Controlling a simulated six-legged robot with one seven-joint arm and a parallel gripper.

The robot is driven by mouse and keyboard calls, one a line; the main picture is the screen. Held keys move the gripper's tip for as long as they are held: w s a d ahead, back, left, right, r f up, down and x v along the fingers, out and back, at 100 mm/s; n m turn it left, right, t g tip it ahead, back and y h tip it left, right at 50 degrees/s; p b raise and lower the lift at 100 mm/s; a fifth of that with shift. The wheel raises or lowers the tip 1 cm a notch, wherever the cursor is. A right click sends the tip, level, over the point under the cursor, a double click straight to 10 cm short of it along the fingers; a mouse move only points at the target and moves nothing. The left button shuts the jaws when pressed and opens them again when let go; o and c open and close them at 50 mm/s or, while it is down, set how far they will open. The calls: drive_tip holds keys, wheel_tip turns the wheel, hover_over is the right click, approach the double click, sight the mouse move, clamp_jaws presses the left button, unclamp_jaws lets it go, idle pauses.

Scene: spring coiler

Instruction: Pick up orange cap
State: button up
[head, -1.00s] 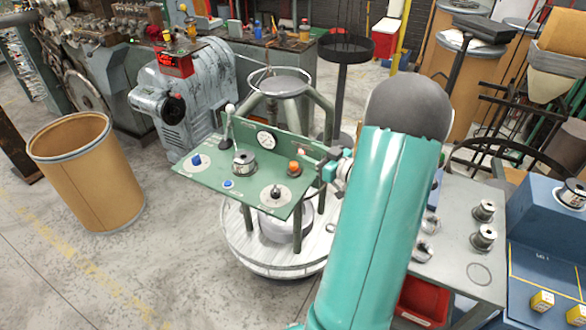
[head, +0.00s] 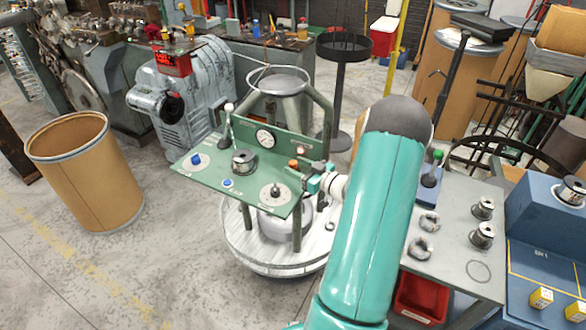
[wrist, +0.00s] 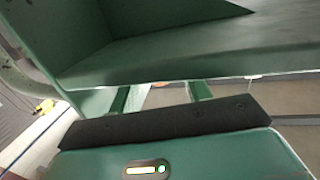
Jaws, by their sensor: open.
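The orange cap (head: 293,163) sits on the green control panel (head: 208,178), near its right end. It is small in the head view, and I do not make it out in the wrist view. My gripper (head: 311,178) is just right of the cap, at the panel's right edge, and holds nothing that I can see. In the wrist view my gripper (wrist: 160,92) shows two green fingers spread apart beyond a dark bar. The green panel surface (wrist: 160,58) fills much of that view. I cannot tell whether a finger touches the panel.
The panel also carries a blue cap (head: 196,159), a metal spool (head: 243,162), a lever (head: 227,120) and a gauge (head: 265,139). A grey bench (head: 455,235) with metal parts stands right. A brown drum (head: 88,175) stands left, with open floor between.

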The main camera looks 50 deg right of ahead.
drive_tip(key=shift+w, duration=1.1)
clamp_jaws()
drive_tip(key=shift+r, duration=0.1)
drive_tip(key=shift+r, duration=0.6)
drive_tip(key=s+a+r, duration=0.7)
drive_tip(key=a+r, duration=0.4)
drive_tip(key=a, duration=0.1)
drive_tip(key=shift+a+r, duration=0.2)
drive_tip(key=shift+r, duration=0.05)
